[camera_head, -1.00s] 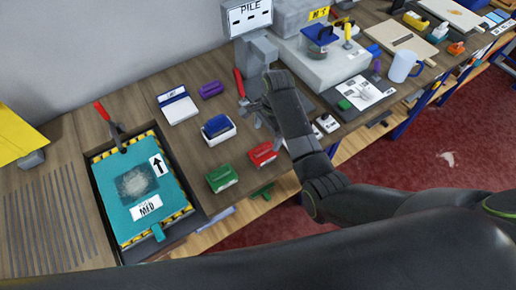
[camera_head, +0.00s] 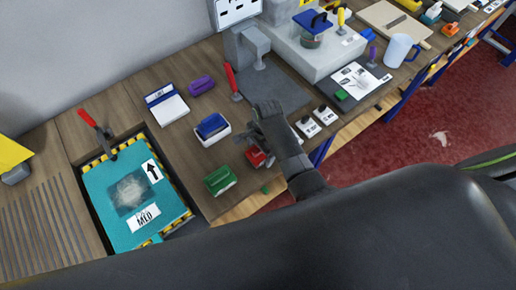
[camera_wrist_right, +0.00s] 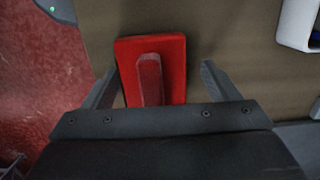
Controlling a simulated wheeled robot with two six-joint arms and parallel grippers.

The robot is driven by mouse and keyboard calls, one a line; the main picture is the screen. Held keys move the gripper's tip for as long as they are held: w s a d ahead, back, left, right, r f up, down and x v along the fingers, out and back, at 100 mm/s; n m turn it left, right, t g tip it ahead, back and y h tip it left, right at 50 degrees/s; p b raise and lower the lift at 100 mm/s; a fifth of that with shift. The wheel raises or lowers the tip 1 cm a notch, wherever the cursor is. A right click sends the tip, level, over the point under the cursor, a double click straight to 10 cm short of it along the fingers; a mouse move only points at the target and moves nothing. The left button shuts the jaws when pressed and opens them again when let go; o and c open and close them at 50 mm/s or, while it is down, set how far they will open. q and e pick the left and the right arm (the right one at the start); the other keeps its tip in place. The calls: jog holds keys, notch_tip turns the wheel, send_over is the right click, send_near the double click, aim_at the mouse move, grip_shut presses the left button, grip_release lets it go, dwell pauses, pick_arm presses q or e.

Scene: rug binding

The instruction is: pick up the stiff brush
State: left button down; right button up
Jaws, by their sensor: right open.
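A red brush (camera_head: 254,158) with a raised handle lies near the front edge of the bench, partly hidden by my right gripper (camera_head: 256,147) in the head view. In the right wrist view, the red block (camera_wrist_right: 176,55) lies between the two spread fingers of my right gripper (camera_wrist_right: 160,72), with a gap at the right finger and the left finger close to its side. The gripper is open and does not hold it. A green brush (camera_head: 220,180) and a blue-topped brush (camera_head: 212,130) lie close by. No label shows which brush is the stiff one. My left gripper is not in view.
A purple brush (camera_head: 201,85) and a white-and-blue pad (camera_head: 168,106) lie behind. A teal board (camera_head: 112,190) sits in a striped recess at left. A red-handled tool (camera_head: 232,82) stands behind the gripper. Small white-and-black items (camera_head: 315,122) lie to the right.

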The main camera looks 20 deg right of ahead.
jog(key=shift+s+r, duration=0.15)
jog(key=shift+s, duration=0.2)
jog(key=shift+c, duration=1.4)
jog(key=shift+s+d, duration=0.1)
jog(key=shift+c, duration=2.5)
jog(key=c, duration=0.4)
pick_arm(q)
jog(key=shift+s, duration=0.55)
pick_arm(e)
jog(key=shift+o, duration=0.2)
jog(key=shift+r, duration=0.1)
